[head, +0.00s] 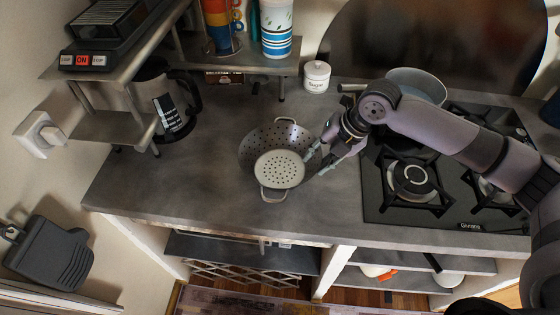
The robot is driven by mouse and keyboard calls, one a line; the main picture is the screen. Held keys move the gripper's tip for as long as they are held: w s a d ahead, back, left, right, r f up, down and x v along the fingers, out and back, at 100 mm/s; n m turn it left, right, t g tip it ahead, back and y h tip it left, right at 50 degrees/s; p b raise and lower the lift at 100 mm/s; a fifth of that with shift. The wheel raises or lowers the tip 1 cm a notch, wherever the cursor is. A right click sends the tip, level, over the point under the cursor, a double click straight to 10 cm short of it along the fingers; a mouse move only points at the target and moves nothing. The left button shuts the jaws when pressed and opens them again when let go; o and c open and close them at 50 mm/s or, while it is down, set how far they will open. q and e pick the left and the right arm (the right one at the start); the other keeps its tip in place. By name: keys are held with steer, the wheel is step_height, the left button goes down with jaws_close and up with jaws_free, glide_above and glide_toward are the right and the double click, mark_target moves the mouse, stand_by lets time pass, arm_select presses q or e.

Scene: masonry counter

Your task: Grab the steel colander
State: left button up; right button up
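The steel colander (280,168) stands on the grey counter in the middle of the head view. It is a round perforated bowl with a pale base and two loop handles, one at its far side and one at its near side. My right gripper (314,165) is at the colander's right rim, its fingers apart and pointing left toward it. No grip on the colander shows, and I cannot tell whether a fingertip touches the rim. My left gripper is not in view.
A gas hob (412,182) lies to the right under my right arm, with a pot (418,82) behind. A white sugar jar (316,76) stands at the back. A coffee pot (168,108) and metal shelf (115,128) are at left. The counter left of the colander is clear.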

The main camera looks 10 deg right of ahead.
mark_target(309, 171)
steer(key=shift+a+f, duration=0.2)
steer(key=shift+f, duration=0.25)
steer(key=p+x, duration=0.1)
steer(key=x, duration=0.1)
steer(key=p+x, duration=0.1)
steer(key=x, duration=0.1)
steer(key=shift+s+f, duration=0.15)
steer(key=shift+f, duration=0.4)
steer(key=shift+c, duration=0.5)
jaws_close()
